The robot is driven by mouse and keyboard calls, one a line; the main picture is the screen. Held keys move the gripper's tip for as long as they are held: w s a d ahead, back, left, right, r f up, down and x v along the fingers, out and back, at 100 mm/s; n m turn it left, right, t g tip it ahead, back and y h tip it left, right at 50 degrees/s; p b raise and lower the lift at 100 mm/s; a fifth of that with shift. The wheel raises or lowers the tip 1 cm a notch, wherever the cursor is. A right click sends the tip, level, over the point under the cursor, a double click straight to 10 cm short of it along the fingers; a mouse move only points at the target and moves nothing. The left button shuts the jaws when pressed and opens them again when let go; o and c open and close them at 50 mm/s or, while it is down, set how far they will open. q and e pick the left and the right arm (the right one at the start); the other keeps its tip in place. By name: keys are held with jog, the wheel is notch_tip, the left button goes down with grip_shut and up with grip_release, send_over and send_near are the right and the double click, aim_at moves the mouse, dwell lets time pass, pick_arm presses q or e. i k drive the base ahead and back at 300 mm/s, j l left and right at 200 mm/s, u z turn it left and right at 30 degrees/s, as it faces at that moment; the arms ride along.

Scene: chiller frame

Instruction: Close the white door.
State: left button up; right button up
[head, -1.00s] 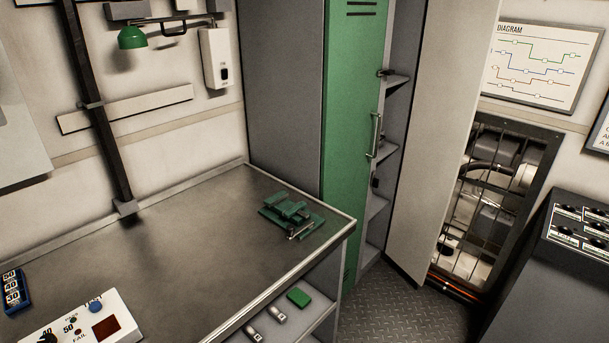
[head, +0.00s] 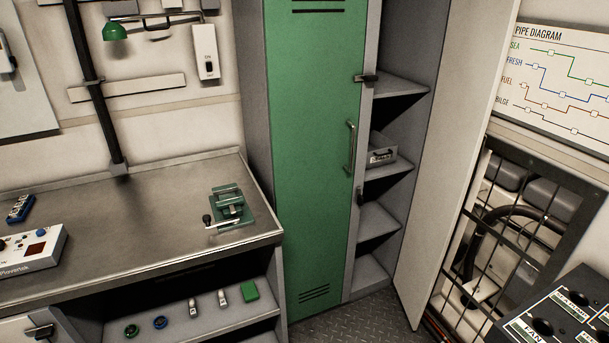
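The white door (head: 450,160) stands wide open at the right side of the grey locker in the head view. It is swung out toward the room, and its lower corner is just above the floor. The open compartment beside it shows several grey shelves (head: 377,222). A small grey box with a handle (head: 382,154) sits on one of them. The green door (head: 312,150), left of the compartment, is shut and has a vertical handle (head: 351,147). Neither of my grippers shows in the head view.
A metal workbench (head: 130,215) with a green vise (head: 231,206) stands at the left, with a lower shelf of small items. A barred wall opening (head: 510,235) and a dark control panel (head: 560,315) lie to the right. Plate floor (head: 345,325) is clear before the locker.

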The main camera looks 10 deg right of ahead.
aim_at(478, 33)
jog(key=i+l, duration=0.1)
jog(key=l, duration=1.45)
jog(key=j+z, duration=0.1)
jog(key=j, duration=0.25)
